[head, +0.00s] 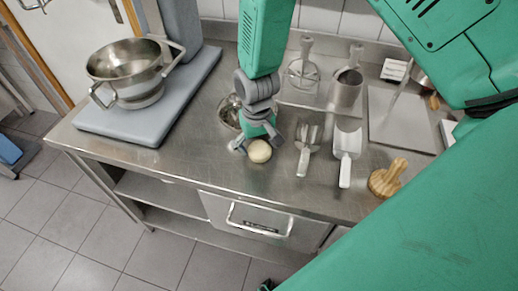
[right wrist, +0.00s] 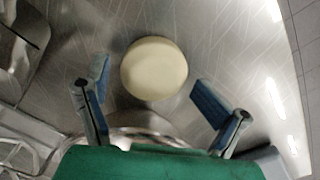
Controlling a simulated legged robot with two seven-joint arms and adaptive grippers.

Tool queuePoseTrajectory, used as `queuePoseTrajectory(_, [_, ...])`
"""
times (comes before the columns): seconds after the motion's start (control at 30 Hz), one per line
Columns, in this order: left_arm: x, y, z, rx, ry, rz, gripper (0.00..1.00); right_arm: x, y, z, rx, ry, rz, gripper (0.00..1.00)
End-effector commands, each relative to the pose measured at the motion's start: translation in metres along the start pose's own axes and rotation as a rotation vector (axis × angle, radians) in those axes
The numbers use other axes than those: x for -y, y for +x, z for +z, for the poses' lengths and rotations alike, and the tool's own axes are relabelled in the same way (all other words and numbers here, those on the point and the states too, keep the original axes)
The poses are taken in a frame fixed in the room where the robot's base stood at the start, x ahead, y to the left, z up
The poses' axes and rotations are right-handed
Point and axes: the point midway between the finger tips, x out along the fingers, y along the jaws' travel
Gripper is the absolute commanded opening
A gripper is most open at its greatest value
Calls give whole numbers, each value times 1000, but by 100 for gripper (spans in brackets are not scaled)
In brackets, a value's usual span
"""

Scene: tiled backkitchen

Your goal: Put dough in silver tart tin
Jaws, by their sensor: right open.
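The dough (head: 260,151) is a pale round ball on the steel worktop, near its front edge. In the right wrist view the dough (right wrist: 154,68) lies just beyond and between the spread fingertips. My right gripper (head: 257,143) points down at the dough and is open. Its fingers (right wrist: 153,92) stand apart on either side, with a visible gap to the dough. The silver tart tin (head: 228,112) stands just behind and left of my right gripper, partly hidden by it. A curved metal rim, likely the tin (right wrist: 145,121), shows behind the gripper in the wrist view. My left gripper is not seen.
A steel pot (head: 129,75) stands on a grey slab (head: 120,125) at left. The front worktop left of the dough is clear.

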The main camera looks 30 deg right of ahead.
Motion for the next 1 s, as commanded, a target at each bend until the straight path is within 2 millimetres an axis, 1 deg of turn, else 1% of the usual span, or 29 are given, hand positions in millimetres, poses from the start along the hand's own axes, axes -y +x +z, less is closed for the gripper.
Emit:
queuePoseTrajectory(0.03, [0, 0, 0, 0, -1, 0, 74, -2, 1, 0, 1, 0, -2, 78])
queuePoseTrajectory(0.07, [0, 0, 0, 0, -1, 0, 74, -3, 1, 0, 1, 1, -3, 75])
queuePoseTrajectory(0.1, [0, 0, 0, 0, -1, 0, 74, -5, 1, 0, 1, 1, -6, 61])
queuePoseTrajectory(0.2, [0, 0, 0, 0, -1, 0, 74, -9, 1, 0, 1, 2, -11, 30])
queuePoseTrajectory(0.4, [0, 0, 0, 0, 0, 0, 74, -14, 3, -2, 4, 3, -15, 27])
queuePoseTrajectory(0.47, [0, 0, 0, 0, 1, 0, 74, -13, 3, -2, 4, 3, -14, 24])
queuePoseTrajectory(0.5, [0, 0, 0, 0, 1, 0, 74, -12, 3, -2, 4, 3, -12, 22])
queuePoseTrajectory(0.8, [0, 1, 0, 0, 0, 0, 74, -5, 2, 0, 5, 2, -5, 22])
queuePoseTrajectory(1.0, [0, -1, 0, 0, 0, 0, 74, -6, 1, 0, 5, 1, -9, 22])
